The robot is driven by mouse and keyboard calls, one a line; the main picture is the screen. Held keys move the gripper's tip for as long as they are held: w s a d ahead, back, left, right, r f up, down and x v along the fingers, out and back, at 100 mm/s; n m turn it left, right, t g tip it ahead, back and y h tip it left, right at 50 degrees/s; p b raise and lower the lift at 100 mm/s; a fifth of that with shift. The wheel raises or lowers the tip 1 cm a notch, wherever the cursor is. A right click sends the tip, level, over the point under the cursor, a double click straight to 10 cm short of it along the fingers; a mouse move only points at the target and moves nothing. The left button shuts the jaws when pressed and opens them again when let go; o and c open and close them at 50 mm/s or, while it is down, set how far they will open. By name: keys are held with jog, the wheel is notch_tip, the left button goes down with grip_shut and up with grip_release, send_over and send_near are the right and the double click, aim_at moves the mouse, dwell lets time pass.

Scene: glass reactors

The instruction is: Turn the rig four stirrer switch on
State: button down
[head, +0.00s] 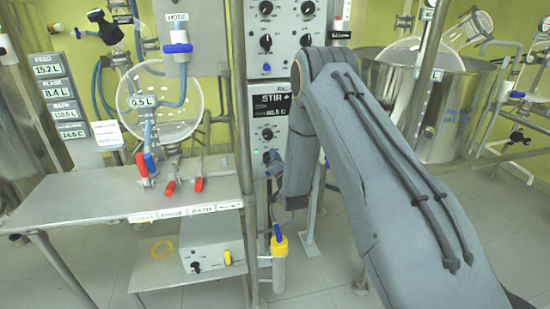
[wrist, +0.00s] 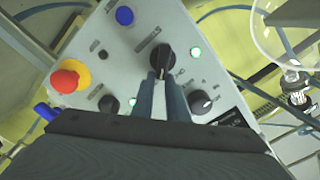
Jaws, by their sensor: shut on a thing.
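The grey control panel (head: 283,133) stands in the middle of the head view, with a dark display (head: 270,105) reading STIR. My gripper (head: 270,160) is at its lower part, largely hidden by my arm. In the wrist view the two fingers of my gripper (wrist: 162,82) are shut on a black rotary switch (wrist: 162,55) on the panel face (wrist: 135,62). A green light (wrist: 195,52) glows right of this switch. The switch's label is not readable, and its exact setting is hard to tell.
Around the held switch are a blue button (wrist: 124,15), a red emergency stop (wrist: 68,80) on yellow, and black knobs (wrist: 200,102) (wrist: 108,104). A steel bench (head: 85,200) with red-handled clamps (head: 170,187) stands left. A steel vessel (head: 450,110) stands behind my arm.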

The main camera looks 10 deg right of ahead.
jog(key=shift+s+a+f+m, duration=0.15)
jog(key=shift+f+m, duration=0.25)
jog(key=shift+m, duration=0.05)
jog(key=shift+s+a+f+m, duration=0.1)
jog(key=shift+a+f+m, duration=0.05)
jog(key=shift+f+m, duration=0.3)
jog(key=c, duration=2)
grip_release()
jog(key=shift+o, duration=1.3)
jog(key=shift+a, duration=0.2)
jog(key=shift+w+d+r, duration=0.1)
jog(key=shift+d+r, duration=0.25)
jog(key=shift+d, duration=0.1)
jog(key=s+b, duration=0.1)
jog(key=s, duration=0.6)
jog(key=shift+s, duration=0.4)
